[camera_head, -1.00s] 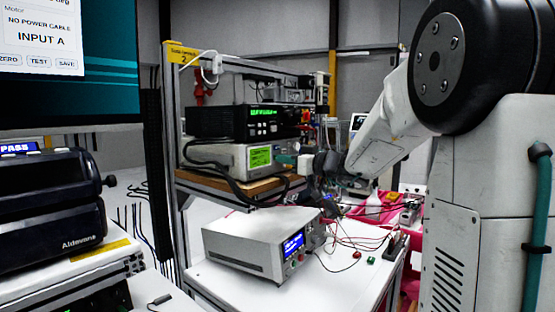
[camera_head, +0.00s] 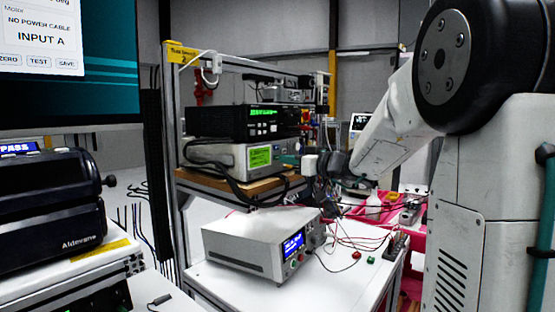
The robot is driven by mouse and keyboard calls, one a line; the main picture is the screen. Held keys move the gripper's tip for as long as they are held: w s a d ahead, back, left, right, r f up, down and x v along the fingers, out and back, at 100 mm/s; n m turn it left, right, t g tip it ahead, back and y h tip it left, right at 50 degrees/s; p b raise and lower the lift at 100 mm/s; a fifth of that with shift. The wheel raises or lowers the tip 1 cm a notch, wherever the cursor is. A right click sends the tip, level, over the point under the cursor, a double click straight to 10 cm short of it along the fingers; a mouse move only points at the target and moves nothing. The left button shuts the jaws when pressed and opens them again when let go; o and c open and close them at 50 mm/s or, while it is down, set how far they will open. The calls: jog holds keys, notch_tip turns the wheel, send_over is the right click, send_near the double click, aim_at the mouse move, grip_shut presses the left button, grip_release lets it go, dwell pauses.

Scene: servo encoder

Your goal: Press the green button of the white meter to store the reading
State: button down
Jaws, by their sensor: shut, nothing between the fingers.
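A white-grey meter (camera_head: 235,158) with a lit green display stands on the wooden shelf, its front turned right. A teal-green patch (camera_head: 290,158) shows at its front; I cannot tell whether it is the button. My gripper (camera_head: 309,164) is shut and empty, just right of this meter's front at about display height. A gap seems to lie between them, but depth is unclear. Another white-grey box (camera_head: 240,238) with a blue display stands on the white table below, with small red and green spots on its front. My gripper hides part of the background and cables.
A black instrument (camera_head: 225,122) with green digits sits on top of the shelf meter. Metal frame posts (camera_head: 173,130) and a black cable (camera_head: 225,180) flank the shelf. Loose wires and small red and green parts (camera_head: 371,260) lie on the white table (camera_head: 320,285).

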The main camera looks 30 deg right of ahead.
jog(key=shift+s+d, duration=0.1)
jog(key=shift+s, duration=0.15)
jog(key=v, duration=0.7)
jog(key=shift+s, duration=0.15)
dwell(0.3)
dwell(0.6)
